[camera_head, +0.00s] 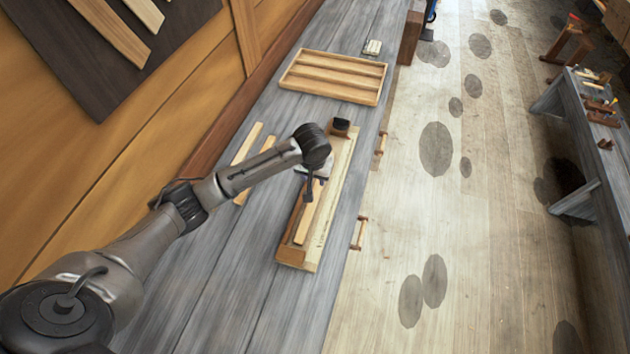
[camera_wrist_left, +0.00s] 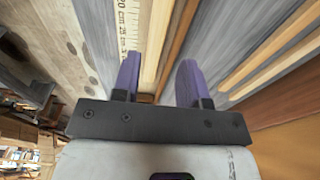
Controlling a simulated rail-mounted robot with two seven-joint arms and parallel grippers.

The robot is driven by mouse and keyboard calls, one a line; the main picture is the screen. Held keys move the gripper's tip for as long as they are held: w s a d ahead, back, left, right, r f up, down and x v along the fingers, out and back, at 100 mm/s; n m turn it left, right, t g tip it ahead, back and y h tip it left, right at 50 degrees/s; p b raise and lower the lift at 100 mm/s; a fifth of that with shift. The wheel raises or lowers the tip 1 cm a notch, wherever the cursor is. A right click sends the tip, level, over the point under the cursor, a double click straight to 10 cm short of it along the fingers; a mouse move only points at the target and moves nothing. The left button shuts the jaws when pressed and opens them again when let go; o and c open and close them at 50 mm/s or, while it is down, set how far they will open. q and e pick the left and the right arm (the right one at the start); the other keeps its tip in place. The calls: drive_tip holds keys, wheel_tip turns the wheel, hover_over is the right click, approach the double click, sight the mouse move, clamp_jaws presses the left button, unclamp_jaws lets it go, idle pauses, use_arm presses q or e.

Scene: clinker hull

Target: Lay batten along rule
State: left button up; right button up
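A pale wooden batten (camera_head: 308,213) lies lengthwise on a long wooden board (camera_head: 291,256) on the grey bench. The batten and rule look roughly parallel there. My left gripper (camera_head: 310,190) is over the board, pointing down. In the left wrist view its two purple fingers (camera_wrist_left: 157,72) stand apart, one on each side of the batten, with a visible gap. Contact height is hard to tell. My right gripper is not in view.
Loose wooden strips (camera_head: 245,146) lie on the bench left of the board. A slotted wooden tray (camera_head: 318,88) lies beyond it. A dark block (camera_head: 340,125) sits at the board's far end. The near bench top is clear.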

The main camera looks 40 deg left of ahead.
use_arm(q)
drive_tip(key=s+d+f+m, duration=0.1)
drive_tip(key=s+d, duration=0.1)
drive_tip(key=s, duration=0.1)
drive_tip(key=s+d+f+m, duration=0.1)
drive_tip(key=s+d+f, duration=0.1)
drive_tip(key=d, duration=0.1)
drive_tip(key=s+d+f+m+h, duration=0.1)
drive_tip(key=s+d+f, duration=0.1)
drive_tip(key=s+d, duration=0.1)
drive_tip(key=shift+s+d+t, duration=0.25)
drive_tip(key=shift+s+t, duration=0.05)
drive_tip(key=s+d, duration=0.1)
drive_tip(key=s, duration=0.1)
drive_tip(key=s+d+f+m, duration=0.1)
drive_tip(key=s, duration=0.2)
drive_tip(key=s+d+f+m, duration=0.1)
drive_tip(key=s+d, duration=0.1)
drive_tip(key=s, duration=0.1)
drive_tip(key=shift+t+h, duration=0.4)
drive_tip(key=shift+m, duration=0.5)
drive_tip(key=s, duration=0.4)
drive_tip(key=s+d, duration=0.1)
drive_tip(key=s, duration=0.1)
drive_tip(key=shift+s+d+r, duration=0.1)
drive_tip(key=shift+s, duration=0.15)
drive_tip(key=s+a+r+t+y, duration=0.1)
drive_tip(key=s+a+r, duration=0.1)
drive_tip(key=s, duration=0.7)
drive_tip(key=shift+r+m, duration=0.3)
